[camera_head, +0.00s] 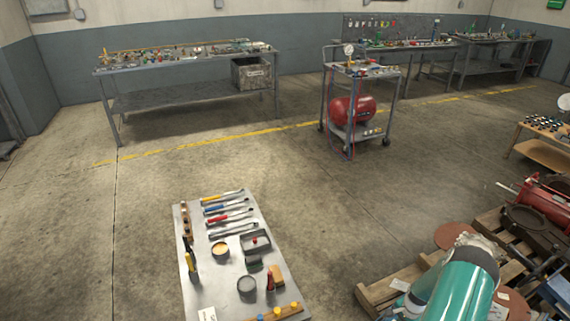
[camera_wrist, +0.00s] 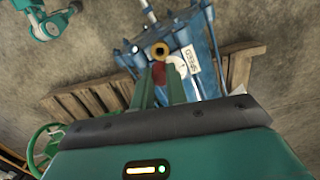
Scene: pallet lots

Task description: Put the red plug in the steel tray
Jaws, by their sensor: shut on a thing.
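In the wrist view my gripper (camera_wrist: 160,80) is shut on a small red piece, which I take as the red plug (camera_wrist: 159,72). The plug sits between the two green fingertips, and the fingers hide part of it. Just beyond it is a brass ring-shaped fitting (camera_wrist: 160,49) on a blue machine; I cannot tell whether plug and fitting touch. In the head view a small grey rectangular tray (camera_head: 245,250), likely the steel tray, lies on a metal-topped table (camera_head: 205,282). A small red thing (camera_head: 254,240) shows inside it. My gripper is not discernible in the head view.
Hand tools, a yellow-filled cup (camera_head: 220,249) and a dark cup (camera_head: 247,285) surround the tray. Wooden pallets (camera_head: 378,290) with machinery stand at the right. A cart with a red tank (camera_head: 352,110) stands farther back. The floor between is open.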

